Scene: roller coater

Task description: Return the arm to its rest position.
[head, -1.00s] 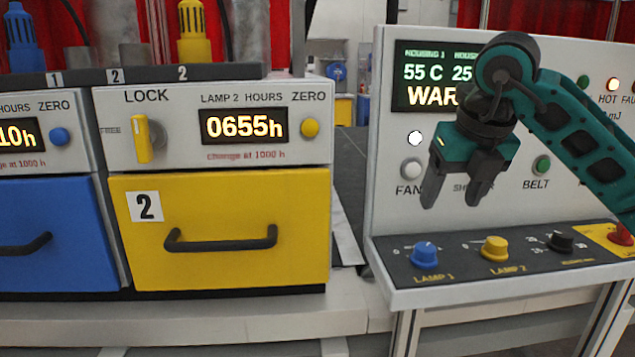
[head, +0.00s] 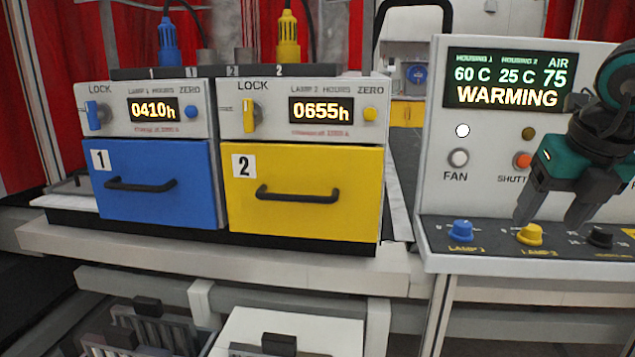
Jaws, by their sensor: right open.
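My right gripper (head: 548,218) hangs at the right of the head view, in front of the grey control panel (head: 432,190). Its two dark fingers point down and are apart, with nothing between them. The fingertips appear just above the yellow lamp 2 knob (head: 530,235) in the picture; I cannot tell whether they touch anything. The teal wrist and arm run out of the picture at the right and hide part of the panel. My left gripper is not in view.
The panel display (head: 505,80) reads WARMING, 60 C and 25 C. A blue drawer (head: 155,183) and a yellow drawer (head: 306,190) are shut, side by side. Below the bench (head: 230,262) stand dark racks (head: 135,325) and a white box (head: 300,330). A gap separates bench and panel.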

